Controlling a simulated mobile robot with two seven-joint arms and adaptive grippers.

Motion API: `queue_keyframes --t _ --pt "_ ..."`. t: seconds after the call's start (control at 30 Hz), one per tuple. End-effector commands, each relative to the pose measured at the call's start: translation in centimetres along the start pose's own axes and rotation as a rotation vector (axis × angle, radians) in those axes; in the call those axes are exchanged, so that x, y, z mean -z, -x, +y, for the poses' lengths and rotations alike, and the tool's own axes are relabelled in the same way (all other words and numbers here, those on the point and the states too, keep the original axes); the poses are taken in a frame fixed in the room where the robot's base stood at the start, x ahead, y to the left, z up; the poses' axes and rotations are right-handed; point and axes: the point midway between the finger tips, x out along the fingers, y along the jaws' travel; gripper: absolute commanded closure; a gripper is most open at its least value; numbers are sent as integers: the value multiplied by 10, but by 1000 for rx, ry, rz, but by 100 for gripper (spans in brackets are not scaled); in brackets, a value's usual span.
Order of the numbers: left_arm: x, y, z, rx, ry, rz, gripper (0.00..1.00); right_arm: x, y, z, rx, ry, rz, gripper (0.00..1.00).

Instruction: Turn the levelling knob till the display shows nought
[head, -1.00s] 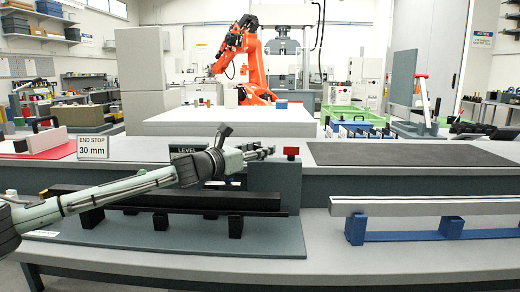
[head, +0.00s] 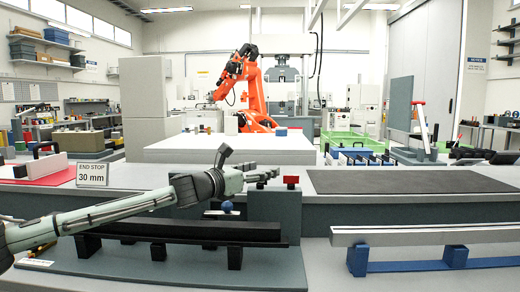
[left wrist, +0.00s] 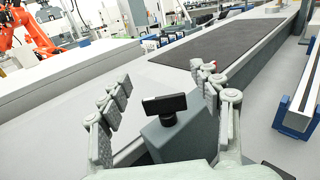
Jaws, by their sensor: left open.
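My left gripper (head: 268,175) is open and reaches in from the left, over a grey upright block (head: 275,212). A small red piece (head: 291,182) on a dark stem tops this block, just right of the fingertips. A blue ball-shaped knob (head: 227,206) shows below the gripper; I cannot tell whether it is the levelling knob. In the left wrist view, the open fingers (left wrist: 160,105) stand either side of a black box-shaped piece (left wrist: 165,104) on a round stem on a grey block. No display reading is visible. My right gripper is not in view.
An END STOP 30 mm sign (head: 92,174) stands at left. A long black bar (head: 180,230) lies below my arm, and a silver rail on blue supports (head: 430,234) is at right. A dark mat (head: 415,181) lies on the bench beyond, its surface clear.

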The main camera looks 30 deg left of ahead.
Motion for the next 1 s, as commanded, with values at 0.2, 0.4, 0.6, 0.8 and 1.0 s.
queue_keyframes --t 0.2,0.4,0.6,0.8,1.0 --pt "-28 0 0 -1 -2 -6 36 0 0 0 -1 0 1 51" --pt "-52 0 1 -3 -1 -6 36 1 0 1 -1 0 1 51" --pt "-72 0 1 -3 0 -5 36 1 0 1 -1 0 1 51" --pt "-79 0 1 -1 1 -1 36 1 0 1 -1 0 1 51" --pt "-80 0 1 -1 0 0 36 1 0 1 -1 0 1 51"
